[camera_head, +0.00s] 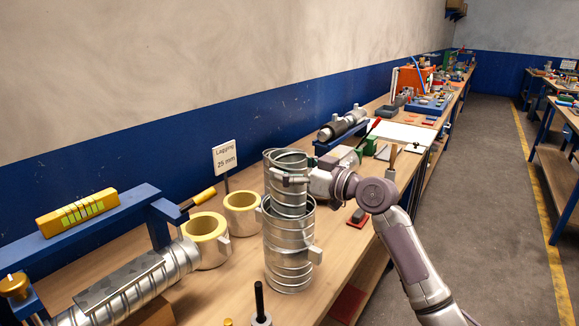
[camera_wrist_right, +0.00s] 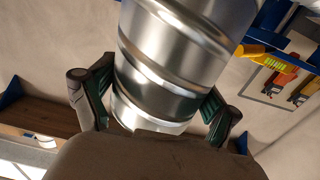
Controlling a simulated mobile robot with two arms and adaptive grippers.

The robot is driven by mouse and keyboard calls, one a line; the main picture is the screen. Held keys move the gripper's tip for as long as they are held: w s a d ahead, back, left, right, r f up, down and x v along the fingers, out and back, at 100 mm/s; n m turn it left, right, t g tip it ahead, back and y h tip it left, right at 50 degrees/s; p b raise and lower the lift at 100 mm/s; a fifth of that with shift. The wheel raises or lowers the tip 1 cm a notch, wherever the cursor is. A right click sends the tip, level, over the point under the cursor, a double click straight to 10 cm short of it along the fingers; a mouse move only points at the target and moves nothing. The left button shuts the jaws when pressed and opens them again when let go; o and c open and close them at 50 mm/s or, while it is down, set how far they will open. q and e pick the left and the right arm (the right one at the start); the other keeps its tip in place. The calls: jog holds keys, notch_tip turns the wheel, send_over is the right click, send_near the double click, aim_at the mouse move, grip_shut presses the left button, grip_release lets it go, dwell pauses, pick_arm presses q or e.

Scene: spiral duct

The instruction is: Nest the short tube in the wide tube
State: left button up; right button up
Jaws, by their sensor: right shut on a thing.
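The short tube (camera_head: 285,162) is ribbed shiny metal and stands upright in the head view. My right gripper (camera_head: 293,180) is shut on it from the right side. In the right wrist view the tube (camera_wrist_right: 185,45) fills the space between the two fingers of the gripper (camera_wrist_right: 158,105). The wide tube (camera_head: 289,250) stands upright on the bench directly below. The short tube's lower end is at the wide tube's mouth and appears to be inside the rim. I cannot tell how deep it sits. My left gripper is not in view.
Two yellow-rimmed lagging rings (camera_head: 242,214) stand left of the wide tube, by a "Lagging 25 mm" sign (camera_head: 225,157). A long spiral duct (camera_head: 135,285) lies at front left. A black upright rod (camera_head: 259,298) stands in front. Tools and a white board (camera_head: 400,134) lie further back.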

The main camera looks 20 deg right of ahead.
jog(key=shift+f+b, duration=3.45)
jog(key=shift+f, duration=0.6)
